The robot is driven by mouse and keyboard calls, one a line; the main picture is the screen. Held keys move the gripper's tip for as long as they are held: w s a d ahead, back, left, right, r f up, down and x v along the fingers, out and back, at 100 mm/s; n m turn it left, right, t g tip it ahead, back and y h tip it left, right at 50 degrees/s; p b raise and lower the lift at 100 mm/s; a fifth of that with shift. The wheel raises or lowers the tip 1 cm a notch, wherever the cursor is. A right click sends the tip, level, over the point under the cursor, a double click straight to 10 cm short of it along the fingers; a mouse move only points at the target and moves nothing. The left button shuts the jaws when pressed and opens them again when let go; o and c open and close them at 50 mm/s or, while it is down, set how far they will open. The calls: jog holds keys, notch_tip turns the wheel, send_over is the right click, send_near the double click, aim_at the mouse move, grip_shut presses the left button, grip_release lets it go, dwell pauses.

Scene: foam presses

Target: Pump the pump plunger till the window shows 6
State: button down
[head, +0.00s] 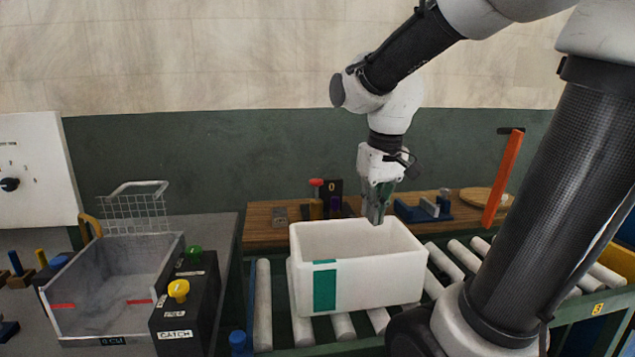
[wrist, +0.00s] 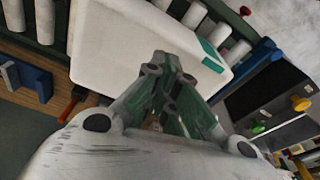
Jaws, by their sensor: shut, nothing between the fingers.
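The pump plunger (head: 316,183) has a red knob and stands upright on the wooden bench at the back. A dark window plate (head: 332,187) just right of it shows 0. My gripper (head: 376,215) is shut and empty, pointing down to the right of the pump, apart from it, by the rear of the white box. In the wrist view my shut green fingers (wrist: 165,62) come together over the white box's side. I cannot make out the plunger in the wrist view.
A white box (head: 370,280) with a green stripe sits on the rollers in front of the bench; it also shows in the wrist view (wrist: 115,45). A blue block (head: 425,208) stands right of my gripper. A grey bin (head: 115,285) and a CATCH box (head: 185,310) are at left.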

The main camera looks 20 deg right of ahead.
aim_at(320, 180)
jog(key=w+d+m, duration=0.1)
jog(key=w, duration=1)
jog(key=w+d+f+m+g, duration=0.1)
jog(key=w+d+m, duration=0.1)
jog(key=w, duration=0.9)
jog(key=w+d+m+g, duration=0.1)
jog(key=w, duration=1.1)
jog(key=shift+w+d+f+m+y, duration=0.1)
jog(key=shift+d+f+m+y, duration=0.05)
jog(key=shift+d+m+y, duration=0.15)
notch_tip(320, 180, up, 7)
jog(key=w+m, duration=0.1)
jog(key=m, duration=0.2)
jog(key=shift+w+g, duration=0.25)
jog(key=shift+g, duration=0.05)
jog(key=shift+a+f, duration=0.1)
jog(key=shift+f, duration=0.05)
jog(key=shift+s+a+f, duration=0.1)
jog(key=shift+s+f, duration=0.05)
jog(key=shift+f, duration=1.6)
jog(key=shift+s+a+f, duration=0.1)
jog(key=shift+f, duration=1.6)
